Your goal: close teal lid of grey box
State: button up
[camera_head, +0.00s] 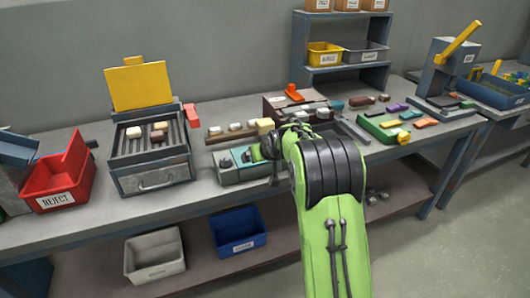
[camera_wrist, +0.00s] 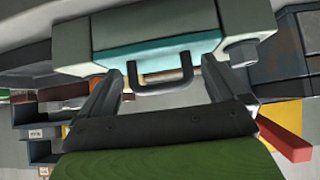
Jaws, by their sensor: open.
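The grey box with teal parts (camera_head: 232,176) sits on the bench, left of my arm in the head view. In the wrist view, its grey body (camera_wrist: 150,22) fills the top, with a teal strip (camera_wrist: 150,54) below, which I take to be the lid's edge. A black handle (camera_wrist: 160,84) sticks out from the strip. My gripper (camera_wrist: 160,90) is open, with one finger on each side of the handle; I cannot tell whether they touch it. How far the lid is open cannot be told.
Left of the box stands a grill unit (camera_head: 152,184) with a raised yellow lid (camera_head: 139,86) and a red handle (camera_head: 191,115). A red reject bin (camera_head: 64,190) is further left. Small parts and a green tray (camera_head: 380,133) crowd the bench right of my arm.

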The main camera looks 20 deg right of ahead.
jog(key=p+v, duration=0.2)
jog(key=v, duration=1.3)
jog(key=shift+p, duration=0.4)
jog(key=s+a+r+g+p, duration=0.1)
jog(key=s+a+r+p, duration=0.4)
jog(key=s+r, duration=0.3)
jog(key=s+a+r+g+p, duration=0.1)
jog(key=s+a+p, duration=0.1)
jog(key=s, duration=0.9)
jog(key=s+a+r+g+p, duration=0.1)
jog(key=s+p, duration=0.4)
jog(key=s, duration=0.6)
jog(key=shift+s+a+r+g, duration=0.3)
jog(key=shift+s+a+r, duration=0.1)
jog(key=shift+a+r, duration=0.35)
jog(key=shift+d+r, duration=0.1)
jog(key=shift+r, duration=0.05)
